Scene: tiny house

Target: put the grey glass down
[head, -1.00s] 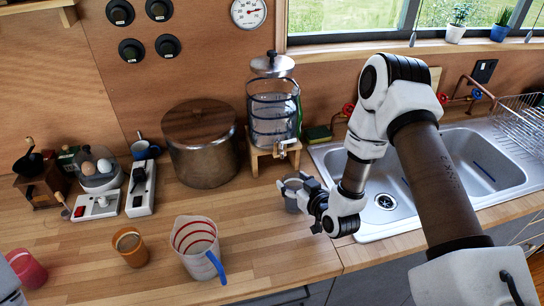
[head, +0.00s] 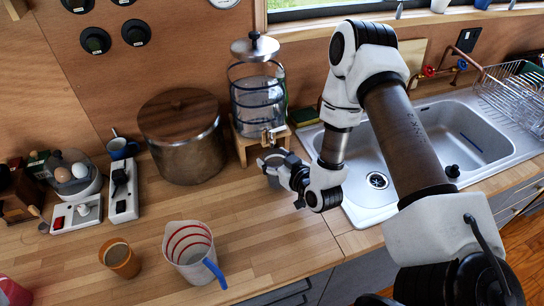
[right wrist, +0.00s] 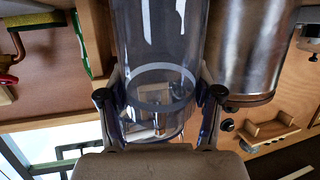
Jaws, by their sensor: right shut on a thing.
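The grey glass (head: 272,159) is held in my right gripper (head: 283,170), just in front of the drink dispenser's tap in the head view. In the right wrist view the fingers of my right gripper (right wrist: 160,112) are shut on the see-through glass (right wrist: 157,125), one on each side. The gripper hides part of the glass in the head view. I cannot tell whether its base touches the wooden counter (head: 270,225). My left gripper is not in view.
The dispenser (head: 257,100) on its wooden stand is close behind the glass. A large lidded pot (head: 187,150) is to the left, the sink (head: 440,135) to the right. A measuring jug (head: 190,255) and an orange cup (head: 120,258) stand in front. Counter between jug and gripper is clear.

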